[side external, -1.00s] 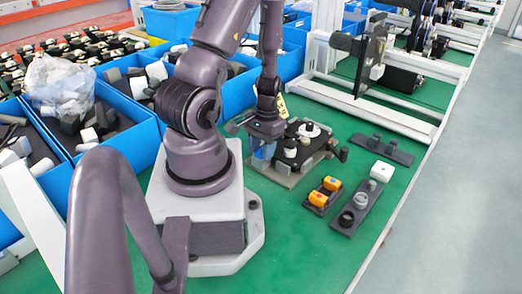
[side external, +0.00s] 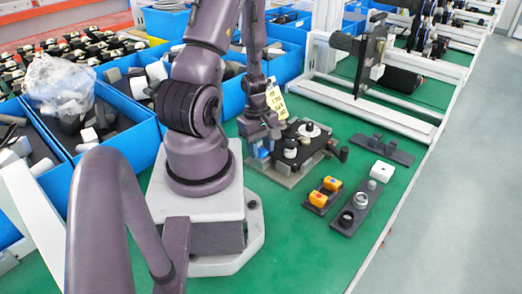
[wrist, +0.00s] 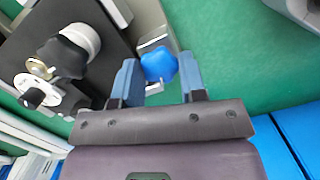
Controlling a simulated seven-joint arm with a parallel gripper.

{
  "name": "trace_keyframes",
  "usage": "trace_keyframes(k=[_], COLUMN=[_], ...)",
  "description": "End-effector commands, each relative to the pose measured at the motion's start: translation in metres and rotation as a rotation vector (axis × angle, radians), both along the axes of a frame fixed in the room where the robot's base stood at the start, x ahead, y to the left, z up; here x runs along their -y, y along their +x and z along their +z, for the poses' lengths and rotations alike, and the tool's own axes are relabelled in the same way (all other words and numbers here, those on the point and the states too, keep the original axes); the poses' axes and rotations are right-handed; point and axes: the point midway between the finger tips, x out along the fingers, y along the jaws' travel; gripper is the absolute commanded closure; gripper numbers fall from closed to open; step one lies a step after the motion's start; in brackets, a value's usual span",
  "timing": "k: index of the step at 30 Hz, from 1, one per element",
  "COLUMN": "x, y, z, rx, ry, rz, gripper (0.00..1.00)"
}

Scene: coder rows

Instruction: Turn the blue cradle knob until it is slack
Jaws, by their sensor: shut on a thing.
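The blue cradle knob (wrist: 159,65) is a lobed cap on a grey metal block of the fixture (wrist: 156,38) in the wrist view. My gripper (wrist: 158,78) has its two blue fingers on either side of the knob and is shut on it. In the side external view my gripper (side external: 260,151) is low at the left edge of the dark fixture plate (side external: 312,153). There the knob is hard to tell from the blue fingers.
A black knob on a white collar (wrist: 72,48) and a white disc (wrist: 38,92) stand on the plate. An orange-capped holder (side external: 323,194), a dark strip with rings (side external: 361,206) and another strip (side external: 383,150) lie to the right. Blue bins stand behind. Green table is free in front.

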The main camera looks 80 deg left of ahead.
Motion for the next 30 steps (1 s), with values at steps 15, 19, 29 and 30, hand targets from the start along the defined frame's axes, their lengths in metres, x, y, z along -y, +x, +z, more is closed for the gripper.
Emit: trace_keyframes(k=[15, 19, 29, 30], x=[0.0009, 0.0008, 0.0008, 0.0008], y=[-0.0015, -0.0014, -0.0011, -0.0011], z=[0.0008, 0.0008, 0.0008, 0.0007], rx=[-0.002, -0.001, 0.000, 0.000], ry=[0.000, 0.001, 0.000, 0.000], rz=[0.523, 0.521, 0.518, 0.512], gripper=[0.90, 0.90, 0.43, 0.43])
